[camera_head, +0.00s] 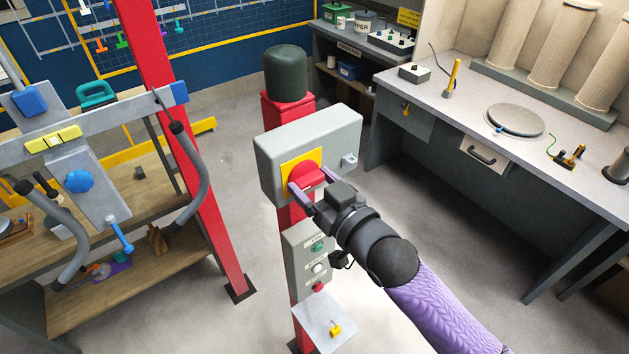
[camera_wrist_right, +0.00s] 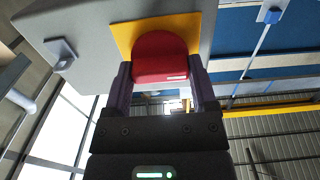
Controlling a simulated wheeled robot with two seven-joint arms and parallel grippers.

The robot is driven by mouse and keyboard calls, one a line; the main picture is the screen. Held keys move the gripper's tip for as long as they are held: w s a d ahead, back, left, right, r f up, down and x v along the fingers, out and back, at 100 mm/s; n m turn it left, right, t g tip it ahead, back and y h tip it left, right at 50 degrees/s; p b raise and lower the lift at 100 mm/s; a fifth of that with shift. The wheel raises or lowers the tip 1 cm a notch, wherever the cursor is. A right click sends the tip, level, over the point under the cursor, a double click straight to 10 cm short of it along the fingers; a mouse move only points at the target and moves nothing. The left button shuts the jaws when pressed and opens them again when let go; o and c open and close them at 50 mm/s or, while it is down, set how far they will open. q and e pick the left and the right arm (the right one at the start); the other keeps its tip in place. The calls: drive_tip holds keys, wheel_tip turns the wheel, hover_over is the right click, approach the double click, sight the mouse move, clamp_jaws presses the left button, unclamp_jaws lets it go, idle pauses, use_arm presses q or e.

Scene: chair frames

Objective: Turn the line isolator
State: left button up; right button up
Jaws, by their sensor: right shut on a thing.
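The line isolator is a red rotary handle (camera_head: 304,172) on a yellow plate (camera_head: 291,166), fixed to the front of a grey box (camera_head: 340,133) on a red post. My right gripper (camera_head: 307,191) reaches in from the lower right and is shut on the red handle. In the right wrist view the handle (camera_wrist_right: 161,60) sits between the two fingers, with the yellow plate (camera_wrist_right: 124,38) behind it. The fingers hide the handle's sides. My left gripper is in neither view.
Below the box is a grey button panel (camera_head: 312,252) with several buttons, and lower a small plate (camera_head: 325,322) bearing a yellow item. A grey workbench (camera_head: 470,110) stands at the right. A red upright (camera_head: 180,130) and wooden shelves stand at the left.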

idle(0.5)
drive_tip(key=o, duration=1.2)
drive_tip(key=shift+c, duration=0.2)
drive_tip(key=b+v, duration=0.2)
drive_tip(key=v, duration=0.8)
